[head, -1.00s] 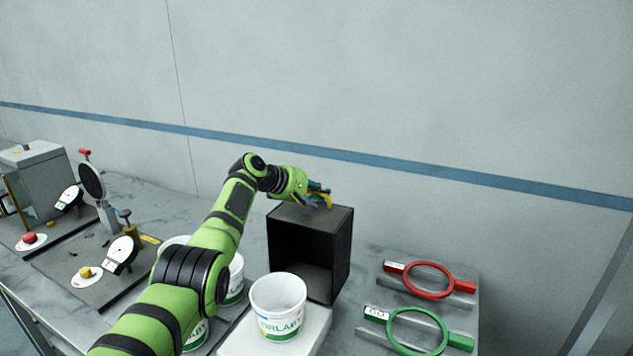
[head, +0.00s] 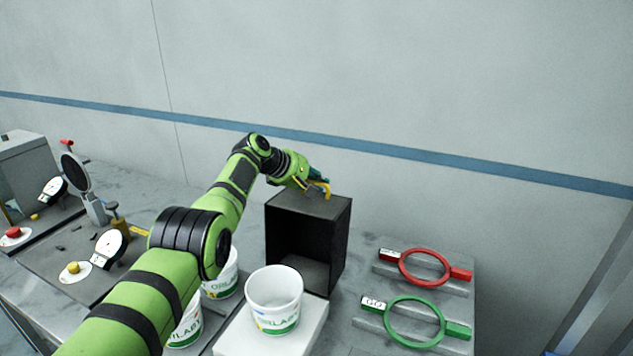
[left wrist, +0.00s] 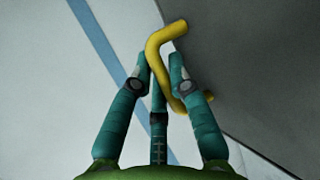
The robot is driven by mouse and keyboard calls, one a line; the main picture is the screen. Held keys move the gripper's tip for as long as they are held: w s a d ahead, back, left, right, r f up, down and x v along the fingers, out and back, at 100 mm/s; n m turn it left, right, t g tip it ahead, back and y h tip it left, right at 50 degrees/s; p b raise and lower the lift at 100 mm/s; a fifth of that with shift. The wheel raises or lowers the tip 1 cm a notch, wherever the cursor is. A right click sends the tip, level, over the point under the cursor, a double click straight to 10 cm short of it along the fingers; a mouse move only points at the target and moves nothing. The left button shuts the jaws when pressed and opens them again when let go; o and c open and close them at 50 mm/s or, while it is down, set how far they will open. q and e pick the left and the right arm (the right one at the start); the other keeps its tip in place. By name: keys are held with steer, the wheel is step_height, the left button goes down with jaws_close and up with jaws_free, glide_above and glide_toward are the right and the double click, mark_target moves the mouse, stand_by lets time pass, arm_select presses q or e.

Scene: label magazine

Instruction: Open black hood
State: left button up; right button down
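The black hood (head: 348,245) is a dark box on the table, its front side open towards me. A bent yellow handle (head: 325,187) shows at its top. My left gripper (head: 318,180) is at this handle, above the hood's top. In the left wrist view, the yellow handle (left wrist: 162,40) passes among the teal fingers of my left gripper (left wrist: 160,65), and the right finger covers part of it. The fingertips are a little apart; I cannot tell whether they press on the handle. A dark grey surface fills the right of that view. My right gripper is not in view.
A white tub (head: 274,300) stands on a pale block before the hood; more tubs sit partly behind my left arm. Red (head: 425,267) and green (head: 415,322) ring gauges lie on the right. Dial gauges (head: 108,250) stand on the left. A wall is behind.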

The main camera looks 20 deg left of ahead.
arm_select(q)
steer(key=o, duration=0.4)
steer(key=shift+f, duration=0.25)
steer(key=shift+c, duration=0.2)
steer(key=shift+s, duration=0.1)
steer(key=shift+r, duration=0.1)
steer(key=shift+a+r, duration=0.1)
steer(key=shift+s+a+r, duration=0.35)
steer(key=shift+r, duration=0.15)
steer(key=shift+s+a+r, duration=0.2)
steer(key=shift+s+r, duration=0.1)
steer(key=shift+s, duration=0.25)
steer(key=v, duration=0.9)
steer(key=shift+s, duration=0.15)
